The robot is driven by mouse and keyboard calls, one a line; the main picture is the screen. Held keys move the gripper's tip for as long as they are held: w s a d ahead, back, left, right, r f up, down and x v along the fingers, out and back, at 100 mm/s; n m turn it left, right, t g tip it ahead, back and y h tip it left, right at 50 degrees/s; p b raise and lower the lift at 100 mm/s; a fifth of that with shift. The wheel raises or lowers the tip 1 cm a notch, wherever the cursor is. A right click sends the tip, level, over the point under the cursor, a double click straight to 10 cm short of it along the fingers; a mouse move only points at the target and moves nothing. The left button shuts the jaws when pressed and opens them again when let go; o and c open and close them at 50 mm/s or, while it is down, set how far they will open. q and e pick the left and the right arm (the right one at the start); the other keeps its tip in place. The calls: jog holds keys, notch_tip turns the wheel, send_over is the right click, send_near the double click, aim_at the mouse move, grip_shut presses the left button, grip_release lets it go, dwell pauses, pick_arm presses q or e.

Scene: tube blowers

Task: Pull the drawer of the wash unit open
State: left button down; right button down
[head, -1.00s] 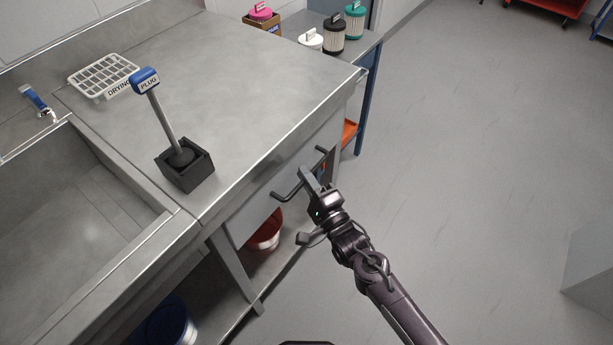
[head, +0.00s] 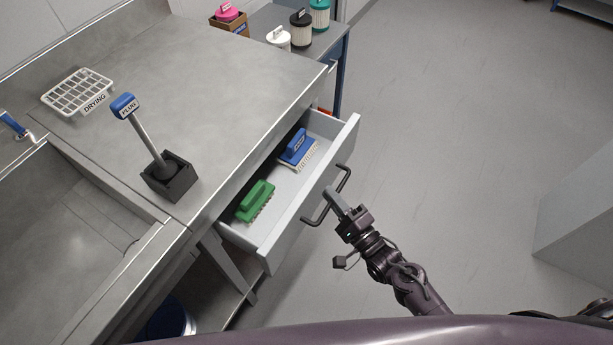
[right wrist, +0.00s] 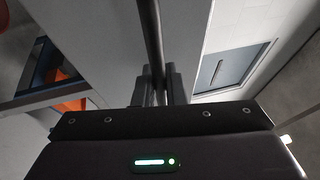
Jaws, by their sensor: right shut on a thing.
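The drawer (head: 318,190) of the wash unit (head: 220,75) stands well out from under the steel top. A green brush (head: 256,200) and a blue brush (head: 296,148) with pale bristles lie inside it. My right gripper (head: 335,197) is shut on the dark bar handle (head: 344,176) at the drawer's front. In the right wrist view the handle bar (right wrist: 151,45) runs between the two fingers (right wrist: 158,85). My left gripper is not in view.
A plug tool (head: 145,135) stands in a black holder (head: 168,180) on the worktop, near a white drying rack (head: 78,92). A side table (head: 325,50) holds several canisters and filters. The floor to the right is open up to a grey block (head: 580,215).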

jog(key=s+d+p, duration=0.3)
jog(key=s+d, duration=0.6)
jog(key=d, duration=0.3)
jog(key=shift+d, duration=0.3)
jog(key=shift+s, duration=0.1)
jog(key=c, duration=1.5)
grip_release()
jog(key=v, duration=0.7)
jog(key=shift+s+d+b, duration=0.15)
jog(key=shift+s+b, duration=0.2)
jog(key=shift+b, duration=0.1)
jog(key=shift+f, duration=0.1)
